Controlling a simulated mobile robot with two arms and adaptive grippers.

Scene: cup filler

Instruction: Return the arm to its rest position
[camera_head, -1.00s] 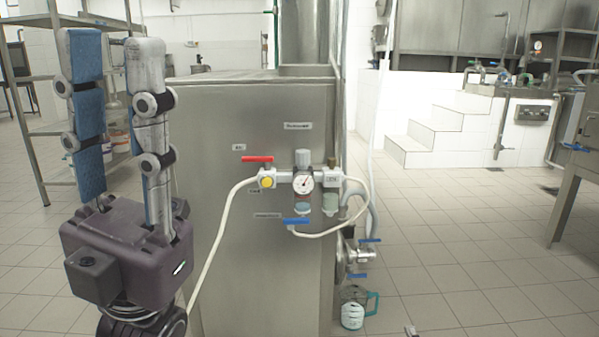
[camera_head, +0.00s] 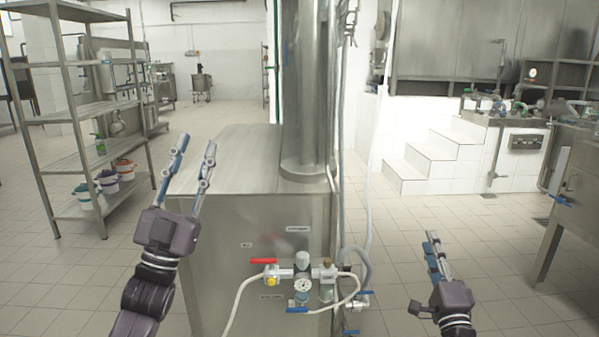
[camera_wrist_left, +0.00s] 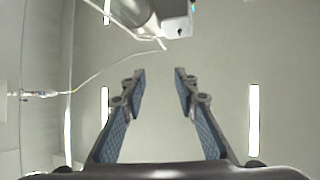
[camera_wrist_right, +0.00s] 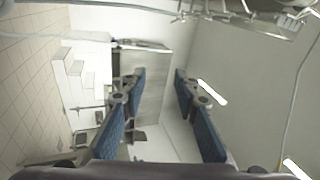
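My left gripper (camera_head: 197,146) is raised in front of the steel tank, at the left of the head view, with its fingers pointing up. In the left wrist view (camera_wrist_left: 160,72) its blue-padded fingers stand apart with nothing between them. My right gripper (camera_head: 432,238) is at the lower right of the head view, also pointing up, over the tiled floor. In the right wrist view (camera_wrist_right: 160,72) its fingers are apart and empty. Both grippers are clear of the valves.
The steel tank (camera_head: 255,215) stands in the middle, with a red valve handle (camera_head: 263,261), a gauge (camera_head: 303,286) and a white hose at its front. A metal shelf (camera_head: 90,108) is at the left. A steel table (camera_head: 575,180) is at the right. Tiled floor is open between.

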